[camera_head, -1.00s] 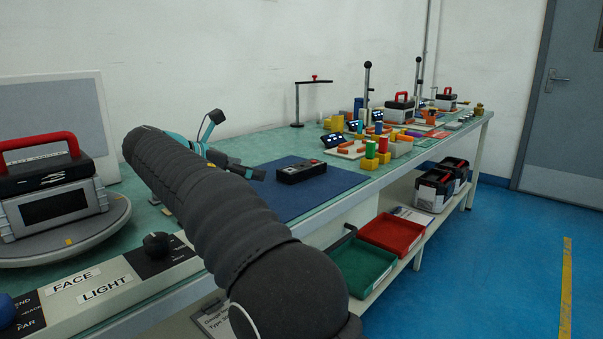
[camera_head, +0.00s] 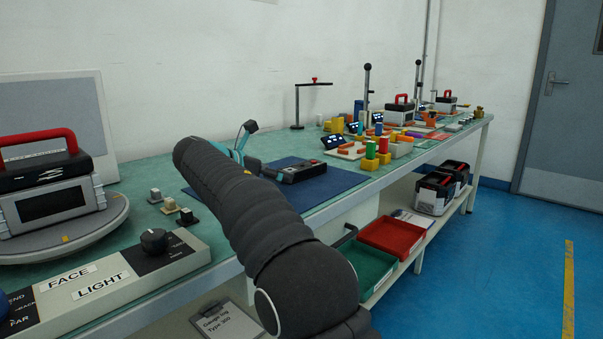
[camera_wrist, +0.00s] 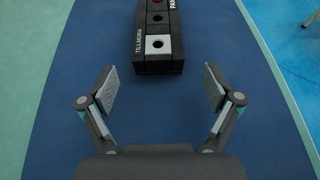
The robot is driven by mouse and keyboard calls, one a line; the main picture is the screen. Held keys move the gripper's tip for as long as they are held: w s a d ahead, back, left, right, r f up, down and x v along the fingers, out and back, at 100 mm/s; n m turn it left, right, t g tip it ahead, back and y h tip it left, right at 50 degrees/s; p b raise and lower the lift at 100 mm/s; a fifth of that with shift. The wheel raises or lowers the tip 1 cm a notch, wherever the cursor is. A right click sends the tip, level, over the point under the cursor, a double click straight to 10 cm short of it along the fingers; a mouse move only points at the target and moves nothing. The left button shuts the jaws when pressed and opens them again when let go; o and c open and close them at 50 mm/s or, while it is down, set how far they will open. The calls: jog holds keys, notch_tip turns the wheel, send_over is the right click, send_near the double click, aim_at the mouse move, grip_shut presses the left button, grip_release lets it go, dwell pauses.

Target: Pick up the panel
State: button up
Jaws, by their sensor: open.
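The panel (camera_head: 300,171) is a dark, box-shaped unit lying on the blue mat. In the head view my arm hides most of the gripper, which is at the panel's left end.
The blue mat (camera_head: 330,186) is clear around the panel. A turntable (camera_head: 105,222) with a red-handled case (camera_head: 50,195) and a labelled control box (camera_head: 115,270) stand at left. Coloured blocks (camera_head: 378,150) stand farther along the bench. Green (camera_head: 368,268) and red (camera_head: 392,236) trays sit below.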

aim_at(302, 170)
jog(key=x, duration=0.3)
jog(key=shift+w+f, duration=0.1)
jog(key=shift+w, duration=0.1)
jog(key=c, duration=1.3)
jog(key=shift+c, duration=0.6)
